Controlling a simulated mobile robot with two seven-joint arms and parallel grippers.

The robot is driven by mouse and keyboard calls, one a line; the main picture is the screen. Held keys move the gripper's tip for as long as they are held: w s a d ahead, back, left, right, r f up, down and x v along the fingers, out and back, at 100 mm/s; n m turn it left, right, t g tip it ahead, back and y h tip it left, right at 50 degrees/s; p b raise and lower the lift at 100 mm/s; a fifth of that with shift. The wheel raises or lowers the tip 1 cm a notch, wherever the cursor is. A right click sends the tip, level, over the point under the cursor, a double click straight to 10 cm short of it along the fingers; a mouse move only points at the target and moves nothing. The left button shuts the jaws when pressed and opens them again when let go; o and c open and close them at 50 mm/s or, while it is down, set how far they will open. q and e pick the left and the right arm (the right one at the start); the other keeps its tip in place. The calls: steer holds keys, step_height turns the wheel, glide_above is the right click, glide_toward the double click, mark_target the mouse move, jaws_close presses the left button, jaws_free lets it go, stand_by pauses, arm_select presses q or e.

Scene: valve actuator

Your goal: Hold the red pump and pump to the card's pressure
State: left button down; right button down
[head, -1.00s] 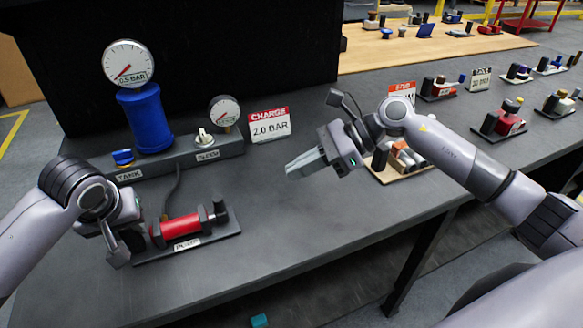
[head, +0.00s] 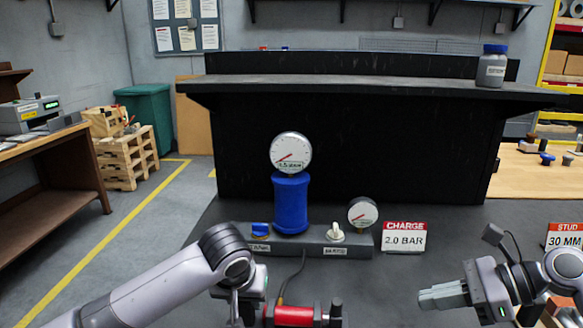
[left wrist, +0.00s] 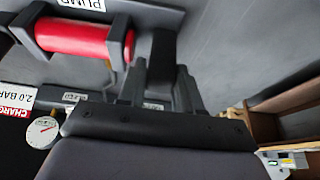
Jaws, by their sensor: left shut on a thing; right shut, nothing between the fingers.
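The red pump (head: 293,315) lies at the bottom edge of the head view, partly cut off; its red barrel shows in the left wrist view (left wrist: 75,38). My left gripper (head: 246,306) is at the pump's left end, shut on a dark part there; its fingers also show in the left wrist view (left wrist: 162,85). My right gripper (head: 445,296) is shut and empty, above the table right of the pump. The charge card (head: 404,237) reads 2.0 BAR. The tank gauge (head: 291,152) tops the blue tank (head: 291,203); its red needle points lower left, its digits blurred.
A blue knob (head: 260,229), a white bleed switch (head: 336,233) and a smaller gauge (head: 362,212) sit along the grey base. A hose runs down to the pump. A stud card (head: 565,236) stands at right. A black panel (head: 400,150) rises behind.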

steer(key=c, duration=1)
jaws_free()
steer(key=shift+c, duration=0.2)
steer(key=t+y, duration=0.2)
glide_toward(339, 308)
steer(key=r, duration=0.1)
steer(key=s+a+m+t, duration=0.1)
steer(key=a+m+t, duration=0.1)
steer(key=t, duration=0.1)
steer(key=s+a+f+m+t+h, duration=0.1)
steer(key=a+m+t, duration=0.1)
steer(key=a+t, duration=0.1)
steer(key=s+a+m+t+h, duration=0.1)
steer(key=s+a+m+t, duration=0.1)
steer(key=m+t, duration=0.1)
steer(key=shift+s+a+f+t, duration=0.1)
steer(key=shift+a+f+t, duration=0.25)
steer(key=shift+t, duration=0.35)
steer(key=m+h, duration=0.1)
steer(key=s+f+m+t+h, duration=0.1)
steer(key=h, duration=0.1)
steer(key=s+d+m+h, duration=0.1)
steer(key=h, duration=0.1)
steer(key=shift+f+m+t, duration=0.25)
steer(key=shift+m+t, duration=0.05)
steer(key=shift+t, duration=0.1)
steer(key=shift+s+d+f+m+h, duration=0.3)
steer(key=shift+s+f+m+h, duration=0.15)
steer(key=shift+m+h, duration=0.4)
steer(key=x, duration=1.2)
